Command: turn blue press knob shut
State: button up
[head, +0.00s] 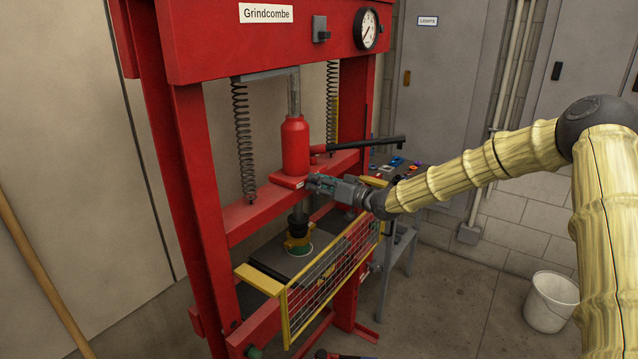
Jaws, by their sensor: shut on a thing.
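A red hydraulic press (187,160) stands in the middle of the head view, with a red bottle jack (295,146) on its crossbeam. My gripper (314,183) reaches in from the right, at the front right of the jack's base. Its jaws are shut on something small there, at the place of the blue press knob. The fingers cover the knob, so I cannot make out its blue colour or how far it is turned. Bluish-green parts show among the fingers.
A black pump lever (366,143) sticks out just above my gripper. A yellow mesh guard (333,275) hangs below it. Springs (242,140) flank the jack. A bench with small items (398,165) stands behind, and a white bucket (551,301) is on the floor at right.

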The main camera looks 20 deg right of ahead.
jog(key=m+p, duration=0.2)
jog(key=m, duration=0.4)
jog(key=shift+r, duration=0.2)
jog(key=m+p, duration=0.2)
jog(key=m, duration=0.3)
jog(key=shift+f+m, duration=0.1)
jog(key=shift+m, duration=0.2)
jog(key=o, duration=1.1)
jog(key=shift+c, duration=0.2)
jog(key=shift+f, duration=0.1)
jog(key=v, duration=1.2)
jog(key=shift+d, duration=0.15)
